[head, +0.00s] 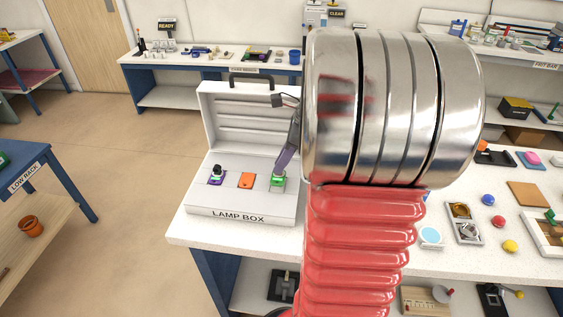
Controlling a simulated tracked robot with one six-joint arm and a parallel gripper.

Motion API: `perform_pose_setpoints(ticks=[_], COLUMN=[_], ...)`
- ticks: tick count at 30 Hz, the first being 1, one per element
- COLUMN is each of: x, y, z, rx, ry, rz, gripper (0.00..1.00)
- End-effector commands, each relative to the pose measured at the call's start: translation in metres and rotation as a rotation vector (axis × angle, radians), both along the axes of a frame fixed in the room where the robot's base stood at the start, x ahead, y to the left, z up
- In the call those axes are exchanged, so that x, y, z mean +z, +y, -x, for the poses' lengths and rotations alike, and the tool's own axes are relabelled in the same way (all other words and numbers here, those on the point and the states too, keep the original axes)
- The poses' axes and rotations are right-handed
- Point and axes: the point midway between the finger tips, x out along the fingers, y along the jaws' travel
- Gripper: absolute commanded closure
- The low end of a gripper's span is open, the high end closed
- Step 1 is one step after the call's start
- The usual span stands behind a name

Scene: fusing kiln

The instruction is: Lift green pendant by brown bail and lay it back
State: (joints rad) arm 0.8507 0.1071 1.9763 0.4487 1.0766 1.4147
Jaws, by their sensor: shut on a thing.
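The green pendant (278,182) is at the right end of a row on the white panel of the lamp box (240,213). My gripper (280,169) comes down from the upper right and is shut at the pendant's top edge. Its brown bail is too small and too covered by the fingertips to make out. I cannot tell whether the pendant touches the panel or is slightly raised. An orange pendant (246,180) lies in the middle of the row. A purple pendant (216,178) with a dark upright piece on it lies at the left.
The lamp box's raised lid (245,112) stands behind the row. My large silver and red arm hides the bench to the right of the box. Beyond it are small trays (466,232), coloured balls (488,200) and a brown square (527,194). The panel's front is clear.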

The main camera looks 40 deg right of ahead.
Motion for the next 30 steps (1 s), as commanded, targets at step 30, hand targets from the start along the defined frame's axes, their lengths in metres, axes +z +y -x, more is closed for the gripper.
perform_pose_setpoints(ticks=[30], x=[-0.0088], y=[0.0000], z=[-0.0002], rx=[0.000], ry=[0.000], rz=[-0.001], gripper=[1.00])
